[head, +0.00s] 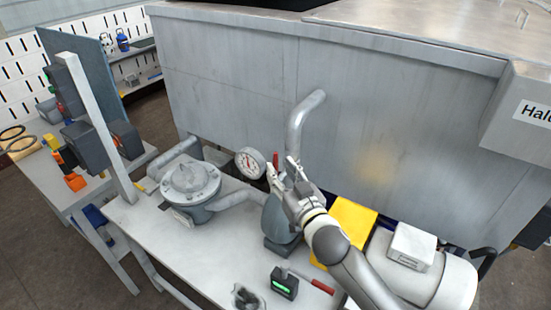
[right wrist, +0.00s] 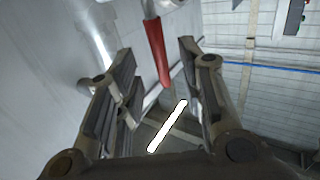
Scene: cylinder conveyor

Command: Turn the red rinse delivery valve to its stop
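The red valve handle (head: 276,160) stands up beside the bent grey pipe (head: 297,125), partly hidden by my right gripper (head: 280,172). In the right wrist view the red handle (right wrist: 157,50) hangs in from the top, between the spread fingers of the right gripper (right wrist: 157,62). Gaps show on both sides of it, and I see no finger touching it. The right gripper is open. The valve body under the handle is mostly hidden by my gripper. My left gripper is not in view.
A dial gauge (head: 250,163) and a round grey housing (head: 190,183) stand left of the gripper. A second red-handled lever (head: 322,286) lies near a small box with a green display (head: 285,282). A large metal tank (head: 230,75) stands close behind.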

